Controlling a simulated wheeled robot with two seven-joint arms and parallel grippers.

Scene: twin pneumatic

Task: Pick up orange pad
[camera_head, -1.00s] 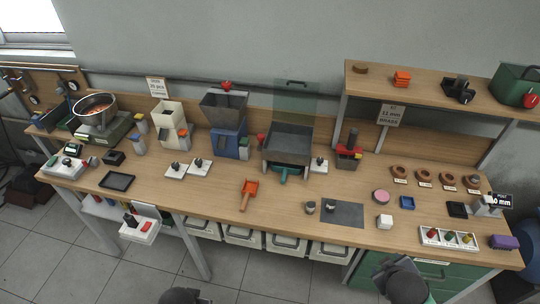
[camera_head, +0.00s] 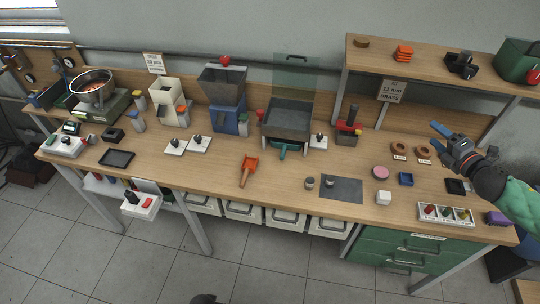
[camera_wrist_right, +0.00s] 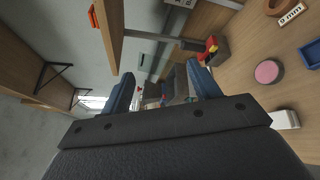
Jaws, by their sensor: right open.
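The orange pad (camera_head: 404,53) looks like a small stack of orange pieces on the wooden upper shelf at the right. An orange edge of it shows at the top left of the right wrist view (camera_wrist_right: 92,17). My right gripper (camera_head: 437,135) is open and empty, with blue fingers. It is above the right side of the bench, in front of and below the shelf, and apart from the pad. Its two fingers (camera_wrist_right: 164,86) stand wide apart in the wrist view. My left gripper is not in view.
The shelf (camera_head: 425,70) also carries a brown disc (camera_head: 362,43), a black holder (camera_head: 461,64) and a green bin (camera_head: 517,60). Brown rings, a pink disc (camera_head: 381,171) and a blue tray (camera_head: 405,179) sit on the bench below.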

